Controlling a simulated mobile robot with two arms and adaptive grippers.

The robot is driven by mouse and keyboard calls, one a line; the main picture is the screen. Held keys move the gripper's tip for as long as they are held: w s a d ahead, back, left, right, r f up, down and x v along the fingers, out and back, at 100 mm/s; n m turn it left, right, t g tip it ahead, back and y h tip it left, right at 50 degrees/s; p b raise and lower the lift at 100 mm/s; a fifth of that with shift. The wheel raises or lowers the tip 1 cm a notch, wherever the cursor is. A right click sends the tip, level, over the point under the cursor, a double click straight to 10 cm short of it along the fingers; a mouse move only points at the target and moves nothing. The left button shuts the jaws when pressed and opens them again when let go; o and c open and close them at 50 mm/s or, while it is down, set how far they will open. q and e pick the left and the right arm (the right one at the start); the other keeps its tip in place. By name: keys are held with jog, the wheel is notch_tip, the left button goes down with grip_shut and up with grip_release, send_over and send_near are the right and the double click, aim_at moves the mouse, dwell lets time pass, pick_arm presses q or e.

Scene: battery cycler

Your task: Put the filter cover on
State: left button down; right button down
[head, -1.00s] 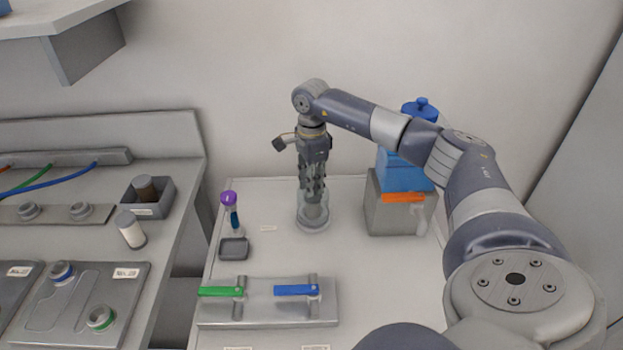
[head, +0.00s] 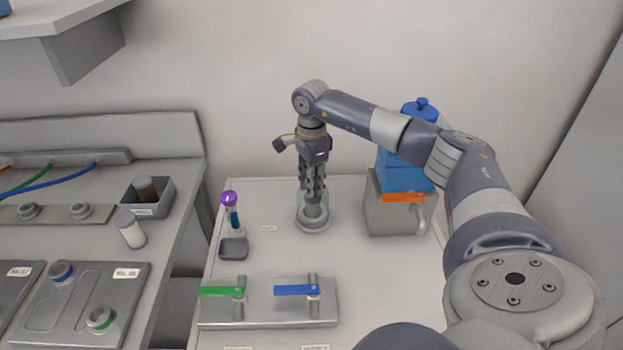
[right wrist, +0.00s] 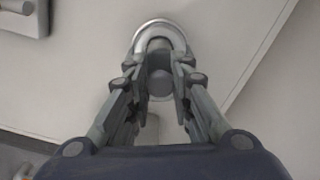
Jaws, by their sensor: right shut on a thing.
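My right gripper (head: 314,200) points straight down at the back middle of the white bench top. It is shut on a grey, upright cylindrical piece (head: 313,213), which I take to be the filter cover. The piece stands in or on a pale round base (head: 312,227) on the bench. In the right wrist view the fingers (right wrist: 160,85) close on both sides of the grey piece (right wrist: 160,80), with a pale ring (right wrist: 160,27) beyond. The fingers hide much of the piece, and I cannot tell whether it is seated. My left gripper is not in view.
A grey box (head: 385,215) with an orange handle and blue container (head: 405,172) stands right of the gripper. A purple-capped tube (head: 229,200) and small grey tray (head: 233,248) are to the left. A plate (head: 265,312) with green and blue levers lies in front.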

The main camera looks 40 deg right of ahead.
dwell(0.4)
jog(key=c, duration=0.9)
grip_release()
jog(key=shift+o, duration=0.2)
jog(key=shift+r, duration=0.1)
jog(key=shift+r+p, duration=2.65)
jog(key=shift+r, duration=0.7)
grip_shut()
jog(key=shift+f, duration=0.25)
